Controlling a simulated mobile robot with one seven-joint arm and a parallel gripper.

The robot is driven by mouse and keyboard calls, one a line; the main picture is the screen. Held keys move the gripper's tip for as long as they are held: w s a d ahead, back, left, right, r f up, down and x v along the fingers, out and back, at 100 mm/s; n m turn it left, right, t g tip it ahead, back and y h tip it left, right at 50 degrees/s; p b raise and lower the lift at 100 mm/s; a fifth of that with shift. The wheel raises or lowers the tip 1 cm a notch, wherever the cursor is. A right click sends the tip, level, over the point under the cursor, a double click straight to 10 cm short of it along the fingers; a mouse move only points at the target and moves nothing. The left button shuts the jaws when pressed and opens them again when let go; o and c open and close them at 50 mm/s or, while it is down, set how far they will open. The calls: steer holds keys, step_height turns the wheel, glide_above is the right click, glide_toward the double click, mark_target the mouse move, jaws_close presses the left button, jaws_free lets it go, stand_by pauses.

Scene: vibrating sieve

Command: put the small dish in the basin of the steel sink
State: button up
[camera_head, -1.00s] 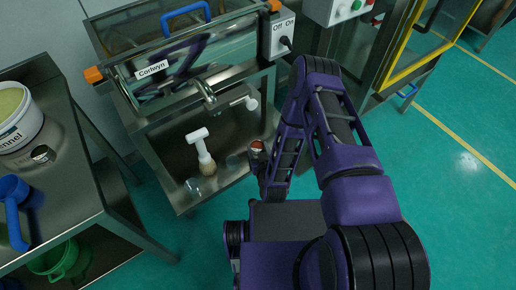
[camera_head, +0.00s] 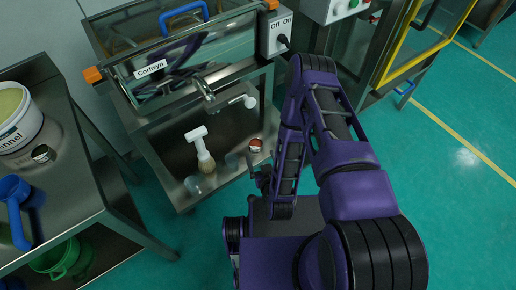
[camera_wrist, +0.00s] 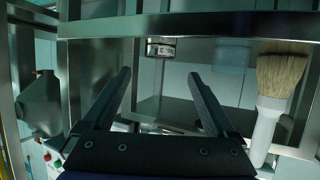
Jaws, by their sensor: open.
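No separate sink basin is clear; I cannot tell whether this bay is the steel sink.
A metal spout (camera_head: 205,90) hangs above.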

steer(key=shift+o, duration=0.5)
steer(key=v, duration=0.4)
steer(key=w+d+f+n+g+h+p, duration=0.2)
steer(key=w+d+g, duration=0.15)
steer(key=w, duration=0.25)
step_height(320, 180, up, 15)
steer(key=m+g+p, duration=0.2)
steer(key=g+p, duration=0.1)
steer(key=g, duration=0.5)
glide_above(256, 146)
steer(key=s, duration=0.3)
steer(key=w+f, duration=0.1)
steer(key=f, duration=0.4)
steer(key=w+f+b, duration=0.1)
steer(key=f, duration=0.5)
steer(key=f+b, duration=0.1)
steer(key=f, duration=0.4)
steer(key=shift+w+f, duration=0.35)
steer(key=shift+w, duration=0.05)
jaws_close()
